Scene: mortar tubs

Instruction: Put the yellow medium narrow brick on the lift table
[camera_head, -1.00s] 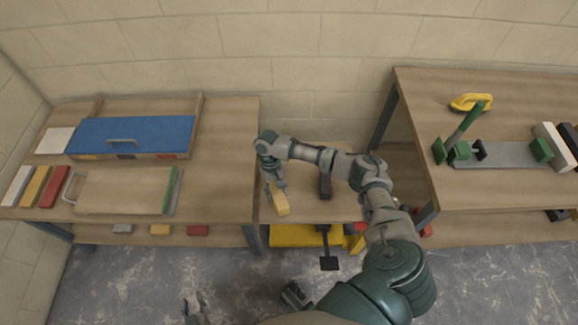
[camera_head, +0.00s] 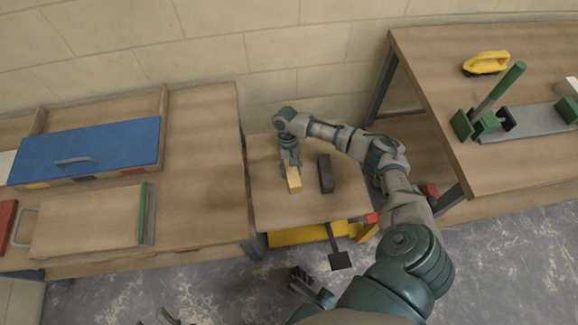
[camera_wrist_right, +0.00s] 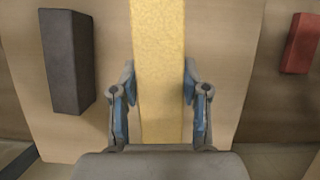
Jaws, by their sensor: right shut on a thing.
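The yellow brick (camera_head: 294,181) is in my right gripper (camera_head: 290,168), over the wooden top of the lift table (camera_head: 325,208). In the right wrist view the yellow brick (camera_wrist_right: 160,70) runs lengthwise between the two blue-padded fingers of the right gripper (camera_wrist_right: 160,105), which is shut on it. I cannot tell whether the brick touches the top. A dark grey brick (camera_head: 326,173) lies on the same top, apart from the yellow one. My left gripper (camera_head: 160,318) shows only its fingertips at the bottom edge, spread apart and empty.
A left bench (camera_head: 205,150) carries a blue-lidded box (camera_head: 90,150) and a board with a handle (camera_head: 88,220). A right bench (camera_head: 440,100) carries a yellow-handled tool (camera_head: 486,63) and a green clamp (camera_head: 485,122). A pedal (camera_head: 340,261) sticks out below the lift table.

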